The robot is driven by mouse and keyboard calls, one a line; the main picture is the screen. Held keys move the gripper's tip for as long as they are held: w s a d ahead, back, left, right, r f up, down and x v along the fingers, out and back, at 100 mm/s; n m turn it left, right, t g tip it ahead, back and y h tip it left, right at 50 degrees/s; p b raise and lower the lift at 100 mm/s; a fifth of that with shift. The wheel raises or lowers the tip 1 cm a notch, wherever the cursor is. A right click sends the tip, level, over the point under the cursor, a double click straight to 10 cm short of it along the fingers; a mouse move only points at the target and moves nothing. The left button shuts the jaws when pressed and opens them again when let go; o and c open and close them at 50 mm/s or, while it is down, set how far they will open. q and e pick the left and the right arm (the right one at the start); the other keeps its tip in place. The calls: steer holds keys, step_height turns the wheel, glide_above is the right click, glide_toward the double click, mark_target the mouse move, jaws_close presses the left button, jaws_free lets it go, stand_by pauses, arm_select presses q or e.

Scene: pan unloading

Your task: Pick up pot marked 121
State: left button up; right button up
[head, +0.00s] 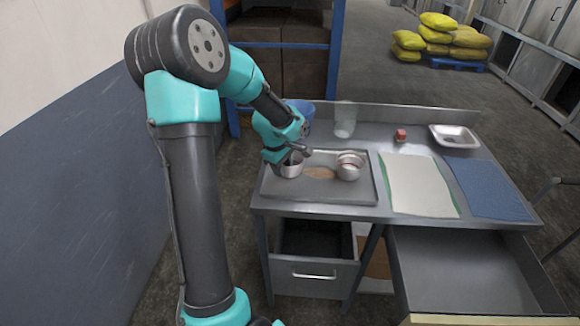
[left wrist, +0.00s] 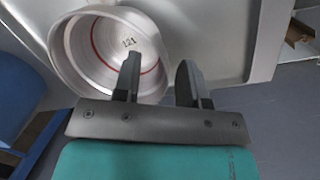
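A round metal pot (left wrist: 75,45) with a red ring inside shows in the left wrist view, with "121" marked on its inner floor. My right gripper is not in view.
The pots stand on a grey tray (head: 325,192) with a brown patch between them. Two drawers below are open.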

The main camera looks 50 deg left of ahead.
arm_select(q)
steer(key=shift+w+f, duration=0.1)
steer(key=shift+f, duration=0.8)
jaws_close()
